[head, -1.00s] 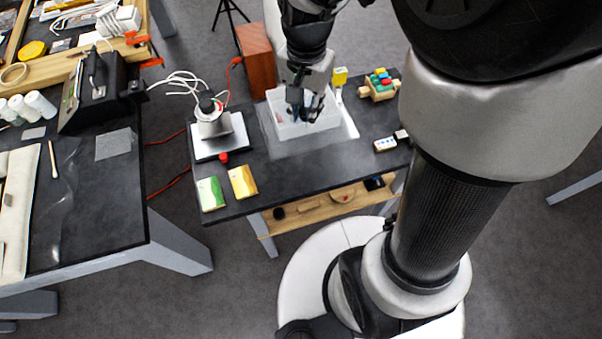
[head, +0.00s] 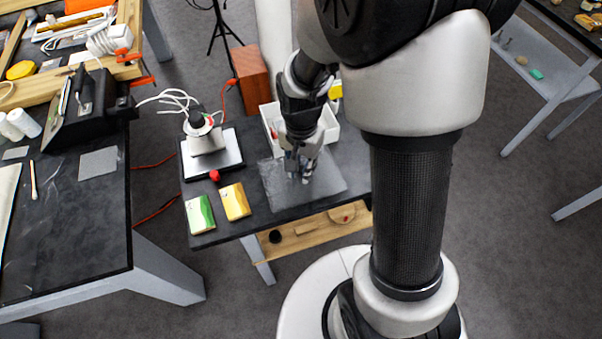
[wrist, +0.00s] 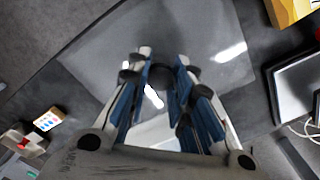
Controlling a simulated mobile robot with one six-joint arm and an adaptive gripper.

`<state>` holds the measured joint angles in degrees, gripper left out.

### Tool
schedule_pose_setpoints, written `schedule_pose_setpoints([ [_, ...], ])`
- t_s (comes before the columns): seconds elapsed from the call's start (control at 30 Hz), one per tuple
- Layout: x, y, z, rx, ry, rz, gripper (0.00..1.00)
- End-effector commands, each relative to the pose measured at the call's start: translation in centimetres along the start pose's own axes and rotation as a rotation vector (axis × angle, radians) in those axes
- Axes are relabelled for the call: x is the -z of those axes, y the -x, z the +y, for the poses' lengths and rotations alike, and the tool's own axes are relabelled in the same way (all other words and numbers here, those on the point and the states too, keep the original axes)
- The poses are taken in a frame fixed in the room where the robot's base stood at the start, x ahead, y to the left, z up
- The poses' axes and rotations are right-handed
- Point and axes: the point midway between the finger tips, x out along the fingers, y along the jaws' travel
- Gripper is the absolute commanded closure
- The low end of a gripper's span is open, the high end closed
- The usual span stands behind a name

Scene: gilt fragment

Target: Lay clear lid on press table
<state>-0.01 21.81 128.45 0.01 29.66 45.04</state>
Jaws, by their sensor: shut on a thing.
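The clear lid (head: 326,183) is a thin see-through square sheet over the dark press table (head: 228,222), near its front edge. It also shows in the wrist view (wrist: 212,62), spread out beyond the fingers. My gripper (head: 300,177) is above the middle of the lid, pointing down, and shut on it. In the wrist view my gripper (wrist: 162,70) has its blue-padded fingers around a small part at the lid's middle. The grip point is partly hidden. I cannot tell whether the lid touches the table or hovers just above it.
An open white box (head: 268,112) stands behind the lid, partly hidden by my arm. A press with a white plate (head: 228,158) is to the left. A reddish block (head: 252,70) stands behind.

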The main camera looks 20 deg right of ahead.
Motion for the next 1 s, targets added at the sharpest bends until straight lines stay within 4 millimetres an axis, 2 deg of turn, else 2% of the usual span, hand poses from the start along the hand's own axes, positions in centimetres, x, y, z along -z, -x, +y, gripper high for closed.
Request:
schedule_pose_setpoints([
  [0.03, -0.1, -1.1, 0.1, -0.003, 0.0, -0.003, 1.0],
  [0.17, -0.1, -3.0, 0.1, -0.003, 0.0, -0.003, 1.0],
  [0.57, 0.0, -3.5, 0.0, -0.001, 0.0, -0.001, 1.0],
  [0.6, 0.0, -3.5, 0.0, -0.001, 0.0, -0.001, 0.78],
  [0.87, 0.0, -3.4, 0.0, -0.001, 0.0, -0.001, 0.61],
  [1.0, 0.0, -3.4, 0.0, -0.001, 0.0, -0.001, 0.59],
])
